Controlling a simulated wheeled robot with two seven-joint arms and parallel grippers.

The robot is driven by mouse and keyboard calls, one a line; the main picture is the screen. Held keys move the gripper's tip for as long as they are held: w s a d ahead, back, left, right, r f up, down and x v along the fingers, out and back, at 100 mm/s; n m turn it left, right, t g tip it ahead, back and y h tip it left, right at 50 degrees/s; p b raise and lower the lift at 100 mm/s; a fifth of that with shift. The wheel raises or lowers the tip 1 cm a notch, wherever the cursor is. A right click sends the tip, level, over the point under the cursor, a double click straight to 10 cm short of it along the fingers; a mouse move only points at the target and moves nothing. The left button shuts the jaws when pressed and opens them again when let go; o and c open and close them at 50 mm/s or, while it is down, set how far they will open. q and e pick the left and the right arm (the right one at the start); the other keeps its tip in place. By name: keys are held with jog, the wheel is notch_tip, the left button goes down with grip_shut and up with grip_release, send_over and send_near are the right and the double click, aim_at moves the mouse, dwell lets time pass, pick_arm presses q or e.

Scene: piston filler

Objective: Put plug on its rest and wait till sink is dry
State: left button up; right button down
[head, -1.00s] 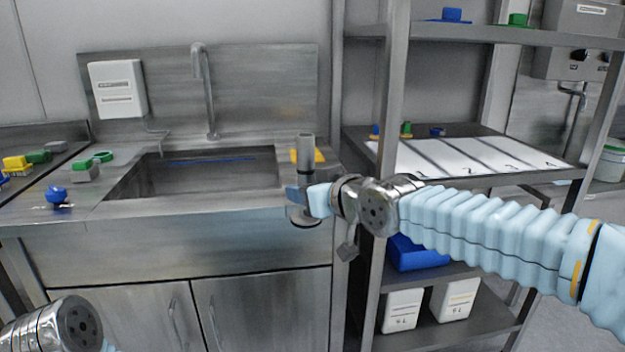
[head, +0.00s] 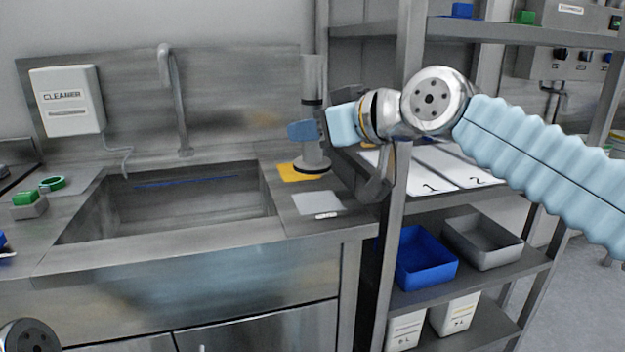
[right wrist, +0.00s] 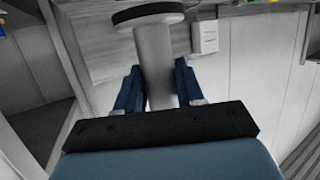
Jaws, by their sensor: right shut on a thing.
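The plug (head: 313,88) is a grey upright tube with a dark ring at its wide foot. My right gripper (head: 306,130) is shut around its middle. In the right wrist view, the plug (right wrist: 155,55) runs between the blue fingers (right wrist: 158,88), with its dark foot at the top. In the head view, the foot is at the yellow pad (head: 288,173) on the counter right of the sink; I cannot tell whether they touch. The sink (head: 190,205) has a blue line on its back wall; I cannot tell whether its floor is wet. My left gripper is out of view.
A faucet (head: 180,100) and a cleaner box (head: 67,101) are behind the sink. A pale square (head: 318,202) lies in front of the yellow pad. A shelf post (head: 398,200) stands close right; blue (head: 425,262) and grey (head: 483,243) bins sit lower.

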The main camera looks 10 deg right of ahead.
jog(key=shift+w+d+f+b, duration=0.4)
jog(key=shift+w+d+f, duration=0.2)
jog(key=shift+w+f, duration=1.2)
jog(key=shift+w+d+f+b, duration=0.4)
jog(key=shift+w+d+f, duration=0.15)
jog(key=shift+w+f, duration=1.15)
jog(key=shift+w+d+f+b, duration=0.5)
jog(key=shift+w+f, duration=0.9)
jog(key=shift+f, duration=0.75)
jog(key=shift+d, duration=0.1)
jog(key=shift+f, duration=0.2)
jog(key=c, duration=0.7)
grip_release()
